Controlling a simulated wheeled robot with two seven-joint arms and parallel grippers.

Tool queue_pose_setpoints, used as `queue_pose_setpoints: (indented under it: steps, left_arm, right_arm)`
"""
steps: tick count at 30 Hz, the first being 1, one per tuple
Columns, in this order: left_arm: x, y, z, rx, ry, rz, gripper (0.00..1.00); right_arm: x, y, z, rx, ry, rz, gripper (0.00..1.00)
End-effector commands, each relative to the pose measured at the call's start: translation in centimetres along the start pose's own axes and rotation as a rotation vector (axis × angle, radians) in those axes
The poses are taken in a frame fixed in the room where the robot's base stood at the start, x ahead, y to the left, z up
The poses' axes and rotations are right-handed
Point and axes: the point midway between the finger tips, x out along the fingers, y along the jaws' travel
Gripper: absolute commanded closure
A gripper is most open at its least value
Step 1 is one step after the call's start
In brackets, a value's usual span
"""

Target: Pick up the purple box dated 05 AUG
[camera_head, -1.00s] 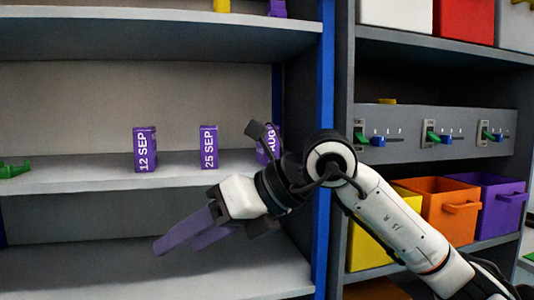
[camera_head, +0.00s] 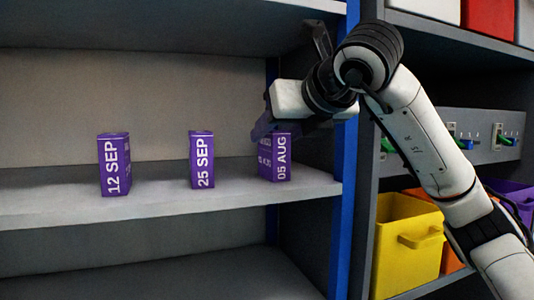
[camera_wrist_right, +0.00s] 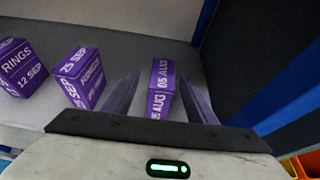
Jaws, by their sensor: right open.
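The purple box dated 05 AUG (camera_head: 281,162) stands upright at the right end of the middle shelf, near the blue post. My right gripper (camera_head: 262,128) is at the top of this box, with its arm coming from the right and hiding the box's upper part. In the right wrist view the 05 AUG box (camera_wrist_right: 161,88) lies between the two open purple fingers of my right gripper (camera_wrist_right: 158,98). I cannot tell whether a finger touches it. My left gripper is not in view.
Purple boxes dated 25 SEP (camera_head: 202,160) and 12 SEP (camera_head: 114,165) stand to the left on the same shelf (camera_head: 230,200). The blue post (camera_head: 346,190) is close on the right. A yellow bin (camera_head: 408,245) stands beyond it.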

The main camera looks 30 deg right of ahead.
Motion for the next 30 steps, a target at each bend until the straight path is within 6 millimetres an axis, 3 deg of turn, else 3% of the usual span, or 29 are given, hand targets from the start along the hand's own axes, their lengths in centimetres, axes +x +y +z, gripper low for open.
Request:
queue_pose_setpoints:
  steps: [6,18,27,30]
  left_arm:
    - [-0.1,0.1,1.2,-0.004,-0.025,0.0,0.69]
    - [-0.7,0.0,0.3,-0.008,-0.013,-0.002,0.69]
    - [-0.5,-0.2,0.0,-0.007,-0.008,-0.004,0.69]
    - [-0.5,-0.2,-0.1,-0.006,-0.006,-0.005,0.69]
  right_arm:
    - [2.4,0.0,0.0,0.0,0.002,0.0,0.48]
    - [7.3,-0.2,-0.4,-0.001,0.003,0.002,0.48]
    - [7.8,-0.2,-0.4,-0.001,0.0,0.002,0.48]
    - [7.8,-0.2,-0.4,-0.001,0.0,0.003,0.65]
